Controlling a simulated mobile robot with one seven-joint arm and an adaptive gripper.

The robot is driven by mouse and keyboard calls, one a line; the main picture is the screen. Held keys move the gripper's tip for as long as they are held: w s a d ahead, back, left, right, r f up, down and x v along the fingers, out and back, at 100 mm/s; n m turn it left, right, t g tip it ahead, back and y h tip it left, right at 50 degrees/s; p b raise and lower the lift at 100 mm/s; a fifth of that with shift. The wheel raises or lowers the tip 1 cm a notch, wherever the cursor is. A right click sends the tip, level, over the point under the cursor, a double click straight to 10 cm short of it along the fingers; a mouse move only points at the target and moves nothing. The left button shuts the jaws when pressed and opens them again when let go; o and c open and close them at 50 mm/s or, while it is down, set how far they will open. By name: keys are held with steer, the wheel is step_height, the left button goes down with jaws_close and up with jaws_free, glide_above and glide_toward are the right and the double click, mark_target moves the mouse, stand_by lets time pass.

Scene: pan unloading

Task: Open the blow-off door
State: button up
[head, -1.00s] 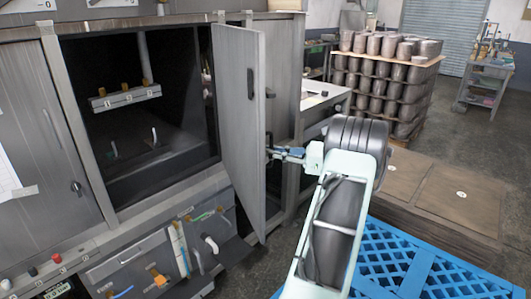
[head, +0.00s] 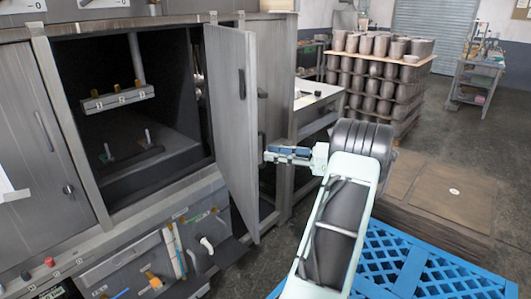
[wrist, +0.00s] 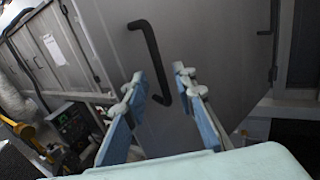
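The blow-off door (head: 228,130) is a tall grey panel that stands swung out from the cabinet, with the dark chamber (head: 125,110) exposed to its left. A dark latch (head: 243,85) shows near its free edge. My gripper (head: 268,154) is to the right of the door, close to its outer side. In the wrist view my gripper (wrist: 163,88) has its two blue fingers apart, with nothing between them. A grey panel with a bent black handle (wrist: 150,55) lies ahead of the fingertips; the handle appears beyond them, not gripped.
A blue pallet (head: 400,260) and a brown stack of sheets (head: 435,195) are at the lower right. Stacked grey pots (head: 375,75) stand at the back. A side table (head: 312,95) is behind the door. Open floor (head: 455,130) lies to the right.

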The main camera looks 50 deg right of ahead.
steer(key=v, duration=0.8)
steer(key=shift+s, duration=0.25)
steer(key=shift+d, duration=0.1)
steer(key=shift+c, duration=0.5)
